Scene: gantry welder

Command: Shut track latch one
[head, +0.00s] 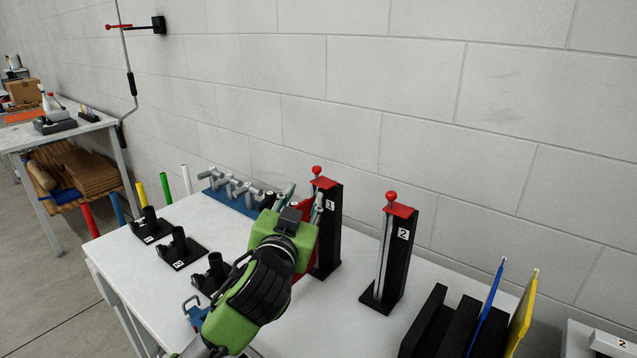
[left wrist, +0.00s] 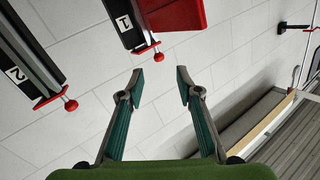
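Track one is a black upright post (head: 328,232) with a "1" label, a red cap (head: 324,183) and a red ball knob (head: 317,170). A red part (head: 308,262) shows low beside it, mostly hidden by my left arm. In the left wrist view the post (left wrist: 132,26) hangs from the top edge, with its knob (left wrist: 157,57) just above the fingertips and a red panel (left wrist: 194,14) standing out beside it. My left gripper (head: 303,197) is open and empty, its fingers just left of the post; it also shows in the left wrist view (left wrist: 160,75). My right gripper is not in view.
Post "2" (head: 393,255) stands to the right with its own red knob. Black blocks with blue (head: 487,305) and yellow (head: 522,312) panels are at the right. A blue rack of grey fittings (head: 232,197) and black holders (head: 180,250) lie left. The wall is close behind.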

